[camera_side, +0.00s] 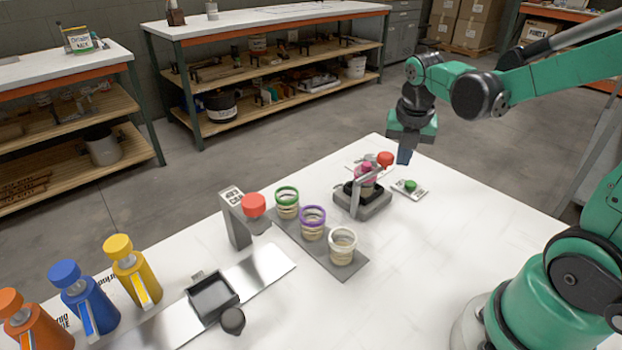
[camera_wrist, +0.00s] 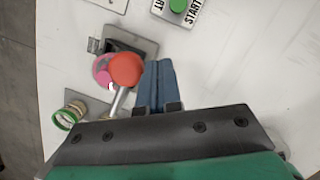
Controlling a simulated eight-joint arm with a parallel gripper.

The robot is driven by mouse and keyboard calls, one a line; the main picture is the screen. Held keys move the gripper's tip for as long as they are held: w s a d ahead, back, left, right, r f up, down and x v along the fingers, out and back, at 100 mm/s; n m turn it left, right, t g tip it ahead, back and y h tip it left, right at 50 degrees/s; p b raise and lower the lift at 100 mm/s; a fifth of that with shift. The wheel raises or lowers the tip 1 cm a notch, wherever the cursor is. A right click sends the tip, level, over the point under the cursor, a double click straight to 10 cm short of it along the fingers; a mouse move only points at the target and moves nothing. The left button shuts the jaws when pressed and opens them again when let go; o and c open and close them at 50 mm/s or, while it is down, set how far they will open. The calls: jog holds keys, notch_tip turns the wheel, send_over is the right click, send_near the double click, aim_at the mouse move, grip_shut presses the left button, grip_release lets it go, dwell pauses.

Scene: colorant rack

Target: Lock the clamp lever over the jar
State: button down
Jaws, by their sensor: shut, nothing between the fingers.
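The clamp stand (camera_side: 375,209) is a dark grey block at the far end of the white table. The jar with a pink lid (camera_side: 365,172) sits in it, and the lid (camera_wrist: 101,72) shows in the wrist view. The clamp lever has a red knob (camera_side: 385,159) on a metal rod; in the wrist view the knob (camera_wrist: 125,70) partly overlaps the lid, and the rod (camera_wrist: 118,103) runs down beneath my gripper. My gripper (camera_side: 404,157) points down, shut and empty, just right of the knob. Its blue fingers (camera_wrist: 158,66) look close to the knob; I cannot tell whether they touch.
A green start button (camera_side: 410,185) lies right of the clamp. Jars with green (camera_side: 287,190), purple (camera_side: 313,214) and white (camera_side: 343,239) rims stand on a grey strip left of it.

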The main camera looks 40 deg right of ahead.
jog(key=s+r, duration=0.6)
jog(key=r, duration=0.3)
jog(key=shift+d+r, duration=0.35)
jog(key=shift+r, duration=0.05)
jog(key=shift+w, duration=0.1)
jog(key=w+a+f+m+t+y, duration=0.1)
jog(key=a+m, duration=0.5)
jog(key=m, duration=0.6)
jog(key=w+a+f+m+t+y, duration=0.1)
jog(key=w+a+f+m+t, duration=0.1)
jog(key=a+f+m+t, duration=0.2)
jog(key=shift+w+a+f+m+t, duration=0.45)
jog(key=shift+a+m, duration=1.35)
jog(key=shift+m, duration=2.4)
jog(key=c, duration=1.5)
grip_release()
